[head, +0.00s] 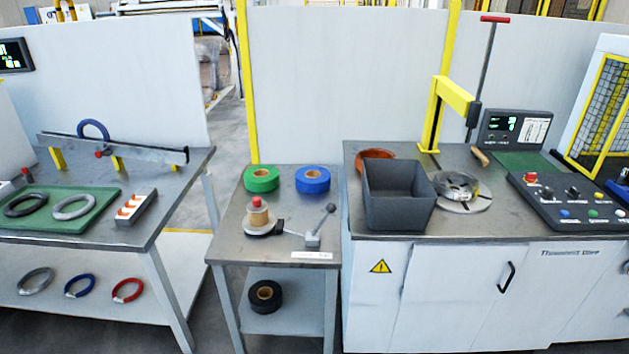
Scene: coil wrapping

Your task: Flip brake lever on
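A small grey lever (321,226) with a round dark knob stands on a block near the front right of the middle table (232,245). Its arm tilts up and to the right. A white label strip (311,255) lies in front of it. To its left a spindle with a tan roll (258,216) and a red top stands on a round base, and a thin pale strip runs from there toward the lever block. Neither of my grippers is in view.
Green tape (261,180) and blue tape (313,180) lie behind the lever. A grey bin (398,205) stands on the right bench, close to the middle table. A control panel (575,203) is at far right. The left table (140,225) holds coils on a green mat.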

